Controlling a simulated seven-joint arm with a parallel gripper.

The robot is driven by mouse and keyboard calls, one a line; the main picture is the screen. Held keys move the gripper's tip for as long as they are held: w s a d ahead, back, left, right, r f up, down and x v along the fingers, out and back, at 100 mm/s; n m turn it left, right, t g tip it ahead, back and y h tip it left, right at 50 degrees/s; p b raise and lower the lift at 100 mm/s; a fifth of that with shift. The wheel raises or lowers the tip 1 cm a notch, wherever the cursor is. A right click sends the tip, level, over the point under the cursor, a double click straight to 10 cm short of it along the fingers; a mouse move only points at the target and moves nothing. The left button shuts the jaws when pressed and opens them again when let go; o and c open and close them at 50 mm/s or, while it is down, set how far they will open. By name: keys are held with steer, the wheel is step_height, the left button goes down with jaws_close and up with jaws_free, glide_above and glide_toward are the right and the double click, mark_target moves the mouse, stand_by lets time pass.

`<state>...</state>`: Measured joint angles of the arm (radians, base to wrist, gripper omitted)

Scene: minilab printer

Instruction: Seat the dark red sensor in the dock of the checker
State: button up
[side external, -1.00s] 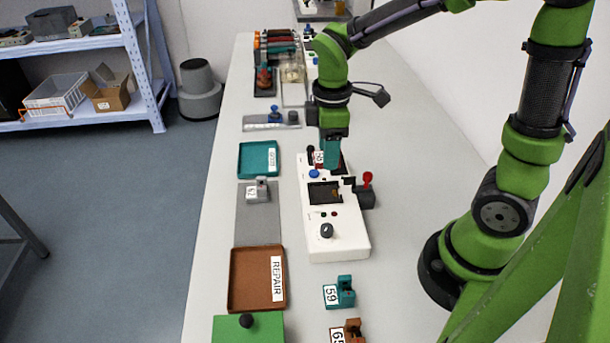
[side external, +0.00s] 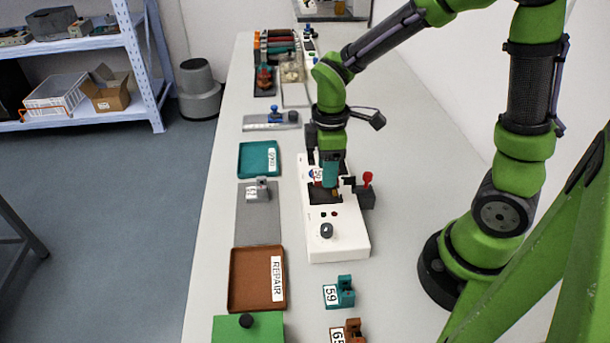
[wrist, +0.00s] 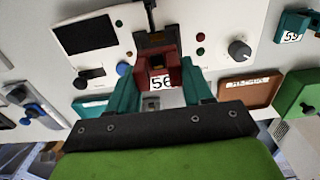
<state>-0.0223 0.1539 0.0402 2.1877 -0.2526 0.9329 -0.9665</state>
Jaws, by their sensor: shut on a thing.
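The dark red sensor (wrist: 143,76) with a white number label is between the teal fingers of my gripper (wrist: 162,76), which is shut on it. In the side view my gripper (side external: 329,180) is low over the middle of the white checker (side external: 338,240), and the sensor is mostly hidden there. The checker's dark dock (wrist: 155,42) lies right at the sensor's far side in the wrist view. Sensor and dock overlap in that view; I cannot tell whether the sensor is inside it or just above.
A red-knobbed lever (side external: 367,180) sits at the dock's right side. A dial (side external: 327,231) is on the checker's near end. A teal tray (side external: 259,146), a grey plate (side external: 258,226) and a brown REPAIR tray (side external: 240,280) lie left. A teal sensor (side external: 345,290) and a brown sensor (side external: 352,330) stand nearer.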

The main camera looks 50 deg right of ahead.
stand_by(0.3)
steer(key=shift+f, duration=1.25)
steer(key=shift+f, duration=0.8)
steer(key=o, duration=1.1)
steer(key=shift+r, duration=4.55)
